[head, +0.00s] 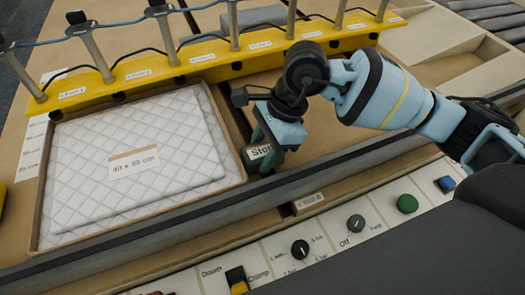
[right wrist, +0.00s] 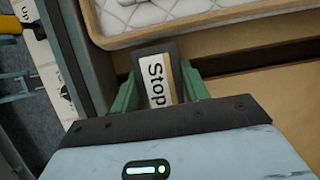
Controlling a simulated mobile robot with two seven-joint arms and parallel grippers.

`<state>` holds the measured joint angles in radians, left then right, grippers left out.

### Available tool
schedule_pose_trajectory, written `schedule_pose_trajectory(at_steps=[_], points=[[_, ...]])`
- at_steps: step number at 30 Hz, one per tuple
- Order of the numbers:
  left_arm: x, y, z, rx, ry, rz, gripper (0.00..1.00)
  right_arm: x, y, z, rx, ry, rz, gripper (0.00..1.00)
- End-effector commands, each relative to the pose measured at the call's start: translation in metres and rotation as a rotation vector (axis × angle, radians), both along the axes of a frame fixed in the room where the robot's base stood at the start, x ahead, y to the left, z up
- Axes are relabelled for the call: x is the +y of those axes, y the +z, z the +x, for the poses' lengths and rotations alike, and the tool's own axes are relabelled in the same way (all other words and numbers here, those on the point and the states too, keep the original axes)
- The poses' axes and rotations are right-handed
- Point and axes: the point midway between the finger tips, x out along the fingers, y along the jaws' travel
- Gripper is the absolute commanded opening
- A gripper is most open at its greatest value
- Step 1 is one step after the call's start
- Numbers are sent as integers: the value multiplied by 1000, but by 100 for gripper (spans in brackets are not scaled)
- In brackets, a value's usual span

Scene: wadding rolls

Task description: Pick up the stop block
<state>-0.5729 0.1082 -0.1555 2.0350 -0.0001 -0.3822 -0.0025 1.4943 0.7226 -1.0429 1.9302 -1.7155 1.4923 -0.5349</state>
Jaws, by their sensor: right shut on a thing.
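The stop block (head: 259,152) is a small dark block with a white label reading "Stop". My right gripper (head: 268,140) is shut on it, just right of the tray with the quilted pads. In the right wrist view the stop block (right wrist: 157,82) sits between the two green fingers of the right gripper (right wrist: 158,90), its label facing the camera. I cannot tell whether the block touches the surface below it. My left gripper is not in view.
A shallow tray (head: 218,105) holds white quilted pads (head: 100,150) labelled 40 x 33 cm. A yellow bar (head: 205,58) with several metal posts runs behind. A dark rail (head: 180,219) and a panel with knobs and buttons (head: 356,223) lie in front.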

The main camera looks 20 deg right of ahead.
Motion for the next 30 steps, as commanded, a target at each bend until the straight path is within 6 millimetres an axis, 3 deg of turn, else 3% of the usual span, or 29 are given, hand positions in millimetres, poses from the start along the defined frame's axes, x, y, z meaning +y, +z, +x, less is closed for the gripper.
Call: schedule_pose_trajectory(at_steps=[16,21,30], points=[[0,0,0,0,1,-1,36,1,87,1,-6,1,3,8],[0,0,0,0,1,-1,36,0,98,1,-4,0,2,8],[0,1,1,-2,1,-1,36,0,99,0,-3,1,2,8]])
